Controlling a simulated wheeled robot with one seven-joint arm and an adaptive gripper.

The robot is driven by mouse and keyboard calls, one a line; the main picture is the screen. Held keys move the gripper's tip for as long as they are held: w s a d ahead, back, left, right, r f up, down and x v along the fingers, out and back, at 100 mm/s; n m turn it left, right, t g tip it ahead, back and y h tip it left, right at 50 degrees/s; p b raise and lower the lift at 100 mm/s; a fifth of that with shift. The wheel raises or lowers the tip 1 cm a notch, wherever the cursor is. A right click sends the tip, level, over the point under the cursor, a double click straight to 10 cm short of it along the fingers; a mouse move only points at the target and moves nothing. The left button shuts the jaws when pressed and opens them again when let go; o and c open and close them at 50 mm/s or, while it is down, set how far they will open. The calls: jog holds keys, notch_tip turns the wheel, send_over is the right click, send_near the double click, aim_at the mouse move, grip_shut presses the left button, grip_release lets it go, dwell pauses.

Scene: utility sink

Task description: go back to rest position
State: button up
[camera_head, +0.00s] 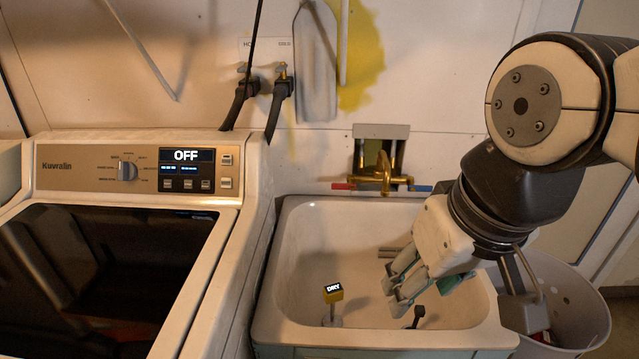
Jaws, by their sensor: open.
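My gripper (394,292) is at the right side of the view, above the right part of the white utility sink (300,250). Its fingers point down and to the left, and they are open with nothing between them. My arm comes in from the upper right.
A washing machine (130,180) showing "OFF" stands left of the sink. A brass faucet (382,175) is on the back wall above the basin. A grey perforated bin (575,300) stands right of the sink, partly behind my arm.

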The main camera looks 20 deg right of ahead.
jog(key=shift+s+f+n, duration=0.1)
jog(key=shift+s+n, duration=0.2)
jog(key=shift+s, duration=0.35)
notch_tip(320, 180, up, 4)
jog(key=p, duration=0.2)
jog(key=shift+f+t+p, duration=0.15)
jog(key=shift+t+p, duration=0.25)
